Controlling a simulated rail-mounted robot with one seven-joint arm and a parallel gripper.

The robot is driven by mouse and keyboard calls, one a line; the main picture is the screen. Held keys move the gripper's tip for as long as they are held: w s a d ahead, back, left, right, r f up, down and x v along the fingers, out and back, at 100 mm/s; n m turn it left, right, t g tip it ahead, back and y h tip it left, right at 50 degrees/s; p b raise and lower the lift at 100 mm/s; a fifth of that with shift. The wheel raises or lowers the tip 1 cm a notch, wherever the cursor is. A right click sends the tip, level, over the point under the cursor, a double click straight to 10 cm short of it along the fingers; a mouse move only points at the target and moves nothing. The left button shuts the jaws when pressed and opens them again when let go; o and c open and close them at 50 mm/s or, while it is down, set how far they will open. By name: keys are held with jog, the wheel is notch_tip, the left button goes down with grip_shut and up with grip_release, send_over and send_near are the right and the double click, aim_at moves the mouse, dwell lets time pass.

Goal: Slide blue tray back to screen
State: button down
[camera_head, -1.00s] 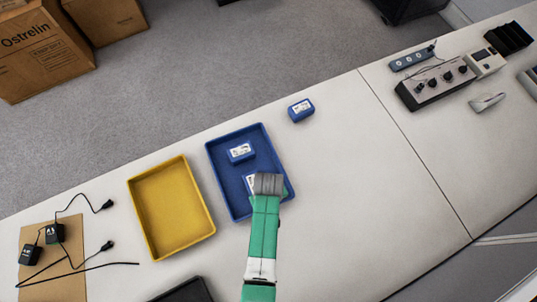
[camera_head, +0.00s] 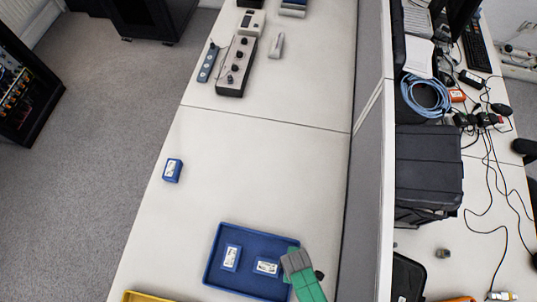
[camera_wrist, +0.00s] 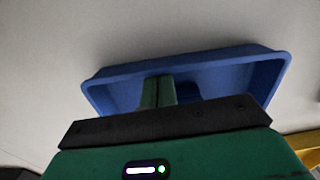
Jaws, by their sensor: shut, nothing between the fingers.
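The blue tray (camera_head: 213,268) lies on the white bench at the bottom of the head view, and its rim also shows in the wrist view (camera_wrist: 105,75). Two blue boxes with white labels, one on the left (camera_head: 230,257) and one on the right (camera_head: 266,267), sit in it. My gripper (camera_head: 298,263) is at the tray's right end, the side facing the screen. Its green fingers (camera_wrist: 158,92) are shut and empty, seen against the tray's inside. Whether they touch it is hidden.
A third blue box (camera_head: 173,170) stands alone near the bench's left edge. A yellow tray (camera_head: 145,297) shows at the bottom edge. A knobbed control unit (camera_head: 236,67) and other devices stand farther up. The bench between is clear.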

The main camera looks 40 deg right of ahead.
jog(key=s+d, duration=0.3)
jog(key=shift+s, duration=0.15)
notch_tip(320, 180, up, 10)
jog(key=p, duration=0.9)
jog(key=shift+p, duration=0.3)
